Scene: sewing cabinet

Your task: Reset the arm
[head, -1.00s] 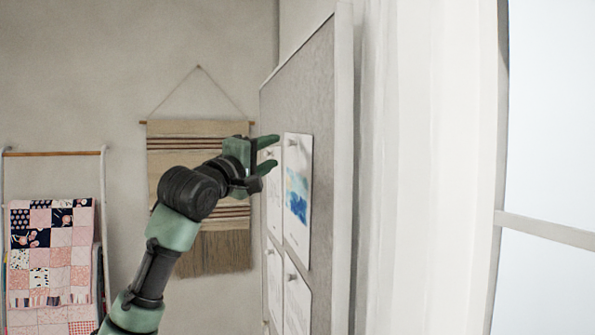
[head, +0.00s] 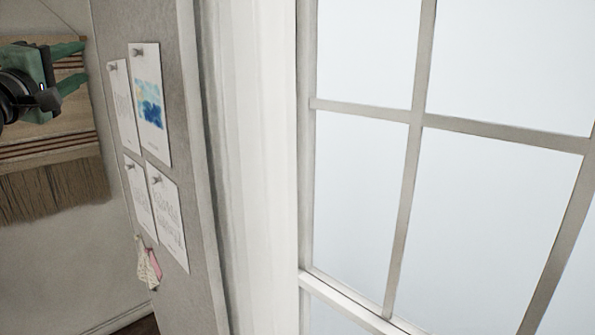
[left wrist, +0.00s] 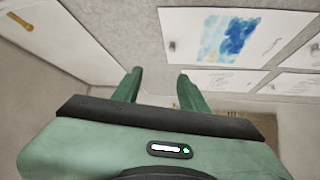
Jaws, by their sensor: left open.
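My left gripper (head: 78,66) shows at the upper left edge of the head view, its two green fingers apart with nothing between them. It is in front of the woven wall hanging and to the left of the pinboard. In the left wrist view its open fingers (left wrist: 160,84) point toward the grey board, with pinned sheets above and to the right. Most of my left arm is outside the head view. My right gripper is not in view.
The grey pinboard (head: 193,221) holds several pinned sheets, one a blue watercolour (head: 151,100). Fabric scraps (head: 147,264) hang below them. A woven hanging (head: 52,199) is on the wall behind. A large window (head: 364,187) fills the right side.

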